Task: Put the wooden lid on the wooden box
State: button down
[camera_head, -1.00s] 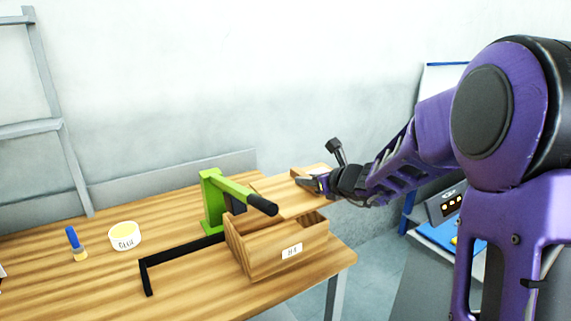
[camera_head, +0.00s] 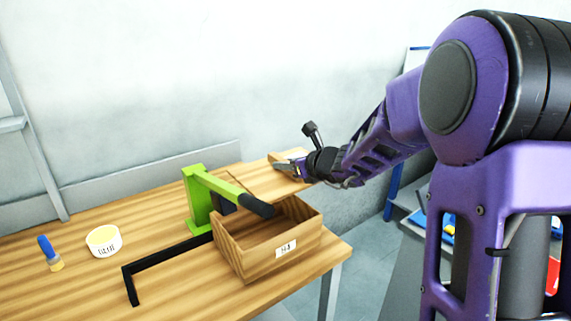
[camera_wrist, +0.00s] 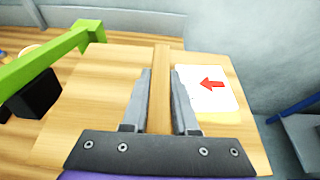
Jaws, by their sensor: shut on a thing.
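The wooden box (camera_head: 257,260) stands open on the table near its right front corner, with a white label on its front. My gripper (camera_head: 287,168) is shut on the wooden lid (camera_head: 262,187) by the raised wooden bar on its top. In the wrist view my gripper (camera_wrist: 161,73) has one finger on each side of this bar, and the lid (camera_wrist: 95,105) is a flat board with a white sheet and red arrow on it. The lid is at the rear of the box in the head view, partly behind the green clamp's arm. The box's inside shows. Any contact between lid and box cannot be told.
A green clamp (camera_head: 197,200) with a black-tipped arm reaches over the box's left rear side. A black angled bar (camera_head: 160,257) lies left of the box. The table's left part is mostly clear.

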jog(key=shift+s, duration=0.1)
jog(key=shift+d+f+b, duration=0.1)
jog(key=shift+f+b, duration=0.05)
jog(key=shift+b, duration=0.3)
notch_tip(320, 180, down, 7)
jog(key=b, duration=0.7)
jog(key=s+a+f+b, duration=0.1)
jog(key=s+a+b, duration=0.2)
jog(key=a, duration=0.2)
jog(key=shift+s+a, duration=0.25)
jog(key=shift+s, duration=0.1)
jog(key=shift+f, duration=0.65)
dwell(0.3)
jog(key=c, duration=0.6)
grip_release()
jog(key=shift+f, duration=0.1)
jog(key=shift+d, duration=0.1)
